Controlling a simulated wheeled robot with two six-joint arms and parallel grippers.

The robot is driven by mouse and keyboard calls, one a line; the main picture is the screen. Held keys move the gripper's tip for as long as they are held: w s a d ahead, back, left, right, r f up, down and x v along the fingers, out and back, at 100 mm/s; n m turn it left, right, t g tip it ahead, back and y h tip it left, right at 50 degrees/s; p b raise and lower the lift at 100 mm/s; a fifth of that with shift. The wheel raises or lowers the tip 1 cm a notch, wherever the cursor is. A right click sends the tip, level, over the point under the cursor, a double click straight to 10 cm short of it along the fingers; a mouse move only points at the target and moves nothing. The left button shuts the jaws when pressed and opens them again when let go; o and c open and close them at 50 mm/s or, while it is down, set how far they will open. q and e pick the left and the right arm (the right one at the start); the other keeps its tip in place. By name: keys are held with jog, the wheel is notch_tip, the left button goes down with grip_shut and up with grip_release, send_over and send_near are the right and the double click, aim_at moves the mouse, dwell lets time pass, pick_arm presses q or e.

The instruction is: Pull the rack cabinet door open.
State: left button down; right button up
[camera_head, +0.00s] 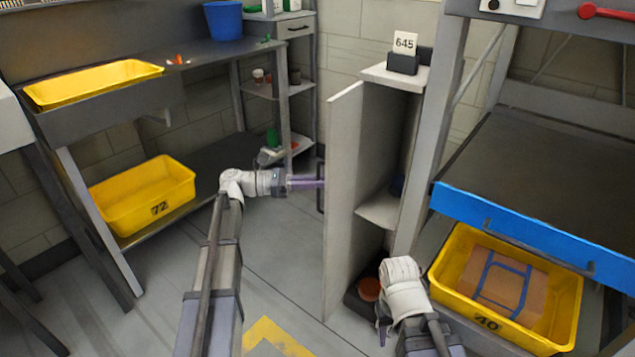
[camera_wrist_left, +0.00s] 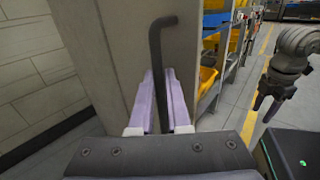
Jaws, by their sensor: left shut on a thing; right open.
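The rack cabinet (camera_head: 384,145) is a narrow pale unit in the middle of the head view. Its door (camera_head: 342,215) stands swung wide open, and the inside shelf (camera_head: 378,211) shows. My left gripper (camera_head: 323,182) is at the door's outer face, shut on the dark bar handle (camera_head: 320,200). In the left wrist view the handle (camera_wrist_left: 157,45) runs down between the two pale purple fingers of the left gripper (camera_wrist_left: 160,74). My right gripper (camera_head: 383,328) is low in front of the cabinet, open and apart from the door; its fingers are partly hidden.
A box with a number card (camera_head: 404,62) stands on the cabinet. At right, a blue-edged rack (camera_head: 520,232) has a yellow crate (camera_head: 445,265) below it. At left, a bench holds yellow trays (camera_head: 100,92). Open floor (camera_head: 285,265) lies left of the door.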

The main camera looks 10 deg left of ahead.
pick_arm(q)
jog(key=c, duration=1.2)
grip_release()
jog(key=shift+w+d, duration=0.1)
jog(key=shift+w, duration=0.1)
jog(key=shift+o, duration=0.2)
jog(key=shift+s, duration=0.15)
jog(key=v, duration=0.7)
jog(key=shift+a, duration=0.4)
jog(key=shift+s, duration=0.15)
